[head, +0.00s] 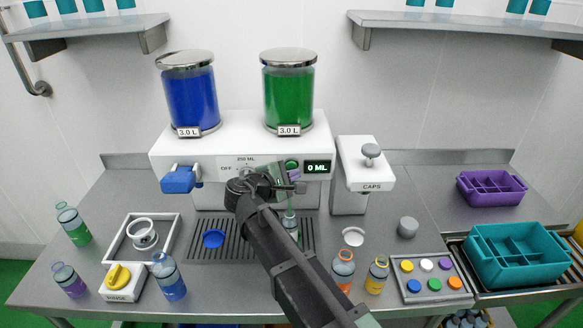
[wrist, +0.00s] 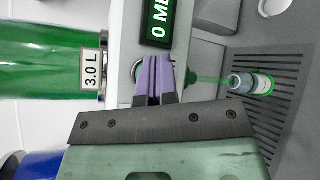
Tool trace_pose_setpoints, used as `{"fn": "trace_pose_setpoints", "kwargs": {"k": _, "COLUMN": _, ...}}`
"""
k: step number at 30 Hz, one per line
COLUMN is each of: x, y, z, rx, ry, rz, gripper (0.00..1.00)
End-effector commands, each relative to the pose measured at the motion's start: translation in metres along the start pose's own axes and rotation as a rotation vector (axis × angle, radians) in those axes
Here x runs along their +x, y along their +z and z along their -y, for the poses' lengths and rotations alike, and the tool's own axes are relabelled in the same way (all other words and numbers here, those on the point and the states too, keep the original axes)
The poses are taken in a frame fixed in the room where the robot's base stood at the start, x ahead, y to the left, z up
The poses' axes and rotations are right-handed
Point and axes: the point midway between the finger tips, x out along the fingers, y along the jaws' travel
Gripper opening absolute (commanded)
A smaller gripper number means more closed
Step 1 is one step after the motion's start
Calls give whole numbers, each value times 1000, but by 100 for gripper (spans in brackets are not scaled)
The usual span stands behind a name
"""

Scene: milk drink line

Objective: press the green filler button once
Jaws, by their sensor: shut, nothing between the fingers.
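The green filler button (head: 291,164) is on the front of the white filler machine, left of the display reading 0 ML (head: 318,168). My gripper (head: 293,175) has its purple fingers shut and empty at the button. In the wrist view the closed fingertips (wrist: 154,62) overlap the button's metal ring (wrist: 137,69), and most of the button is hidden behind them. I cannot tell whether they touch it. A bottle (wrist: 250,83) stands on the drip grate under the green outlet, with a thin green streak between; it is partly hidden in the head view.
The green tank (head: 289,98) and blue tank (head: 188,98) sit on top. A blue lever (head: 178,180) juts out at left. The caps machine (head: 364,165) stands right. Several bottles, a cap tray (head: 412,296) and a yellow-knob box (head: 121,281) line the front.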

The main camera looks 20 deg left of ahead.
Motion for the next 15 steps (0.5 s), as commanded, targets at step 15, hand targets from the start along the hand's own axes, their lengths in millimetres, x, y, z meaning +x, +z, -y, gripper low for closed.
{"fn": "trace_pose_setpoints", "kwargs": {"k": 15, "x": -16, "y": 12, "z": 12, "rx": 0, "ry": 0, "rz": 0, "gripper": 0}}
